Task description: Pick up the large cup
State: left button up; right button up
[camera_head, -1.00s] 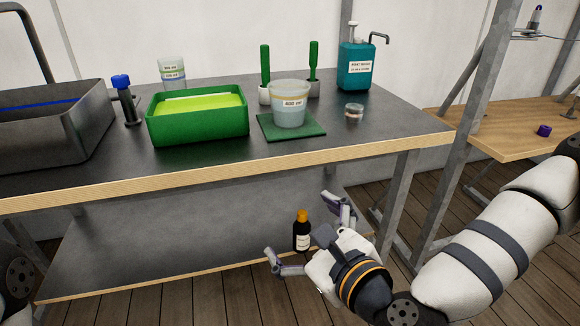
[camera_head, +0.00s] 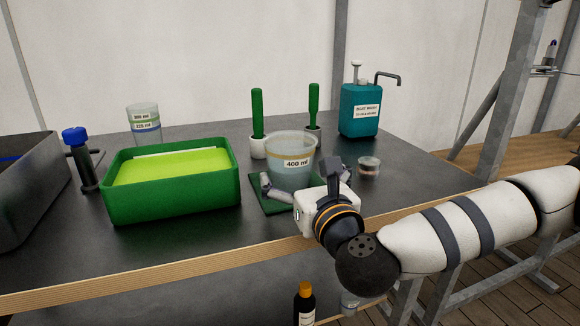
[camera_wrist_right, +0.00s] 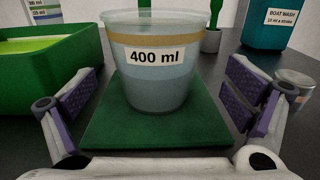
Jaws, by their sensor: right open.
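The large cup (camera_head: 290,168) is a clear, wide-rimmed cup with a "400 ml" label. It stands upright on a green mat (camera_head: 267,204) on the dark worktop. In the right wrist view the cup (camera_wrist_right: 155,75) is straight ahead and centred, on the green mat (camera_wrist_right: 150,132). My right gripper (camera_head: 300,182) is open in front of the cup. In the wrist view its fingers (camera_wrist_right: 160,105) stand apart to the left and right of the cup, nearer than it, with nothing between them. My left gripper is not in view.
A green tray (camera_head: 172,203) with a yellow-green inside stands left of the cup. A smaller marked cup (camera_head: 143,116) and a blue-capped bottle (camera_head: 83,165) stand behind and left. A small jar (camera_head: 369,167), green-handled tools and a teal pump bottle (camera_head: 360,112) are nearby.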

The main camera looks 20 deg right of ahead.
jog(key=w, duration=0.3)
jog(key=shift+w+a+f, duration=0.1)
jog(key=shift+w, duration=0.05)
jog(key=c, duration=1.5)
jog(key=shift+o, duration=0.2)
